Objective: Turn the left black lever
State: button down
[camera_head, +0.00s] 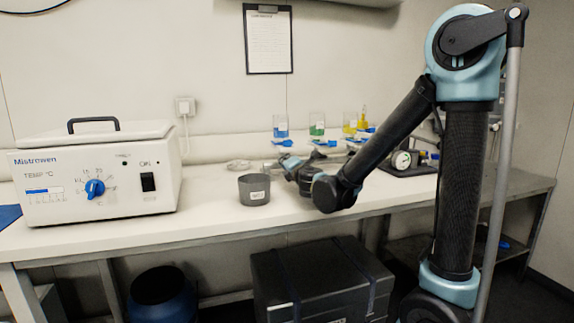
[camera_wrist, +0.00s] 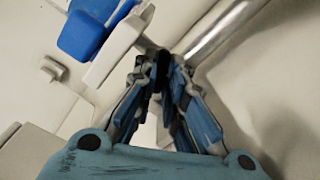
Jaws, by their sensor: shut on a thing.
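My gripper (camera_head: 298,168) reaches over the back of the bench, in front of the glassware. In the wrist view my gripper's fingers (camera_wrist: 160,75) come together on a small black piece (camera_wrist: 160,68), which looks like the black lever. The fingers cover most of it, so its angle cannot be told. In the head view the lever is hidden behind my gripper. A blue handle (camera_wrist: 82,32) on a pale fitting and a metal pipe (camera_wrist: 215,32) are close beyond the fingertips in the wrist view.
A dark grey cup (camera_head: 254,190) stands on the bench just left of my gripper. A white incubator box (camera_head: 95,175) with a blue dial is at the left. Beakers (camera_head: 317,127) stand behind, and a pressure gauge (camera_head: 402,160) is at the right. Bench front between box and cup is clear.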

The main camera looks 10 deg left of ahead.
jog(key=n, duration=0.6)
jog(key=shift+d, duration=0.1)
jog(key=n, duration=0.6)
jog(key=shift+w, duration=0.1)
dwell(0.5)
jog(key=c, duration=1.7)
grip_release()
jog(key=shift+o, duration=0.2)
jog(key=v, duration=1.1)
jog(key=shift+s+d+f, duration=0.1)
jog(key=shift+s+d, duration=0.05)
jog(key=shift+s, duration=0.25)
